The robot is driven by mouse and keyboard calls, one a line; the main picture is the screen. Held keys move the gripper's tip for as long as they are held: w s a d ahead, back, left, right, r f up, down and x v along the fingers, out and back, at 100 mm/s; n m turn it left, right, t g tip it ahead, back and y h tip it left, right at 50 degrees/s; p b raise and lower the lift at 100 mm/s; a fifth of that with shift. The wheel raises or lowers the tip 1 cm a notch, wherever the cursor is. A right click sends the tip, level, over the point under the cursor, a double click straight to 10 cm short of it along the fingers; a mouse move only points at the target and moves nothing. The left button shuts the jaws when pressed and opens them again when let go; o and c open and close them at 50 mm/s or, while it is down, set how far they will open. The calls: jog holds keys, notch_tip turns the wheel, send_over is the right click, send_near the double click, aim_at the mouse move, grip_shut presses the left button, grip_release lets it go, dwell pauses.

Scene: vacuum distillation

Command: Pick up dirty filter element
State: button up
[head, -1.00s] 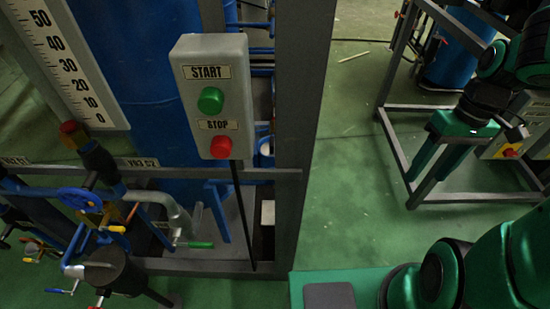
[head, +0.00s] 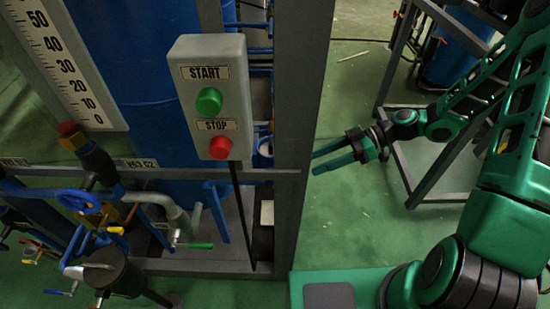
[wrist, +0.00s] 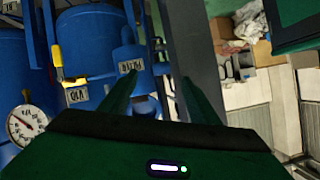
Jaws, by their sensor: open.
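I cannot make out a dirty filter element in either view. A dark cylindrical housing (head: 122,272) stands at the lower left of the head view; whether it holds a filter is hidden. My gripper (head: 315,162) is open and empty, its green fingers pointing left toward the grey frame post, well to the right of that housing. In the wrist view, my gripper (wrist: 160,76) shows two spread fingers with nothing between them. A small blue vessel with a white label (wrist: 131,67) appears beyond the left finger.
A grey post (head: 303,110) stands between my gripper and the rig. A START/STOP box (head: 212,98) hangs before a blue column. Pipes and valves, including a blue handwheel (head: 78,199), crowd the lower left. A pressure gauge (wrist: 26,124) shows at wrist-view left.

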aim_at(271, 141)
jog(key=shift+w+a+r+n+t+y, duration=0.4)
jog(key=shift+w+a+y, duration=0.45)
jog(key=shift+a, duration=1.55)
jog(key=shift+w+a+r+n+t+y, duration=0.4)
jog(key=shift+w+a+y, duration=0.5)
jog(key=shift+a, duration=1.45)
jog(key=shift+w+a+r+n+t+y, duration=0.35)
jog(key=shift+w+a+y, duration=0.5)
jog(key=shift+a, duration=1.55)
grip_shut()
